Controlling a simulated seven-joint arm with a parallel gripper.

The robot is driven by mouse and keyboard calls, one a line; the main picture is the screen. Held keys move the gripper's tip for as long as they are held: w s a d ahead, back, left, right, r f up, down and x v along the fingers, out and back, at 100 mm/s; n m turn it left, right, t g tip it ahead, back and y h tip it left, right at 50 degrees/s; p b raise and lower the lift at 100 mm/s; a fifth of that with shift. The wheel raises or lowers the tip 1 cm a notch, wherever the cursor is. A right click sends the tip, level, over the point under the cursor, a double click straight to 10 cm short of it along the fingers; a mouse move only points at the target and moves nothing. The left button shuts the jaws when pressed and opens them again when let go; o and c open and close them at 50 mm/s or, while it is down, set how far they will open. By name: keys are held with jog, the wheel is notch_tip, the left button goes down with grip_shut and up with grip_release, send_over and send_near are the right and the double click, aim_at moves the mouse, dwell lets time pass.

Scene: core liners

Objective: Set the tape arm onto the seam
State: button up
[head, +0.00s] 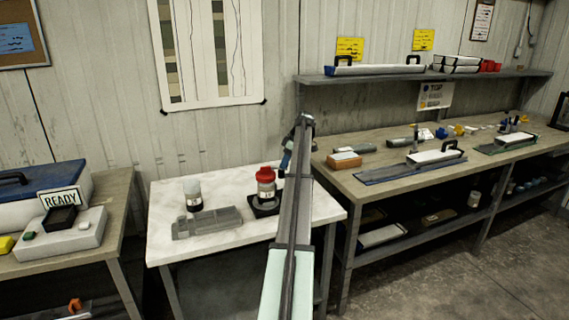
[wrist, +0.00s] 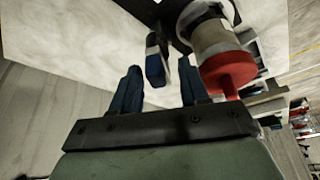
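My gripper (wrist: 160,68) is open, its two blue fingers apart in the wrist view. A dark arm-like piece with a blue end (wrist: 154,62) shows between and beyond the fingertips; it may be the tape arm, and no finger visibly touches it. My own arm hides part of this area. I cannot make out the seam.
A wooden bench (head: 350,188) with liners and tools stands right. A left bench holds a READY sign (head: 61,200). The table's front left is clear.

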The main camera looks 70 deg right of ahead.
jog(key=shift+w+d+n, duration=0.1)
jog(key=shift+d+n, duration=0.35)
jog(key=shift+n, duration=0.15)
jog(key=v, duration=1.4)
jog(key=w+a+f+m+g, duration=0.1)
jog(key=w+a+f+m, duration=0.1)
jog(key=a+f, duration=0.7)
jog(key=w+a+f+m+y, duration=0.1)
jog(key=w+a+f+m, duration=0.1)
jog(key=a+f, duration=0.8)
jog(key=w+a+f+m+g+y, duration=0.1)
jog(key=a+f, duration=0.8)
jog(key=a, duration=0.9)
jog(key=shift+w+a+f+m+g, duration=0.15)
jog(key=shift+w+f+m, duration=0.1)
jog(key=shift+w, duration=0.3)
jog(key=shift+w+a+f+m+g, duration=0.15)
jog(key=shift+w+m, duration=0.1)
jog(key=shift+w, duration=0.35)
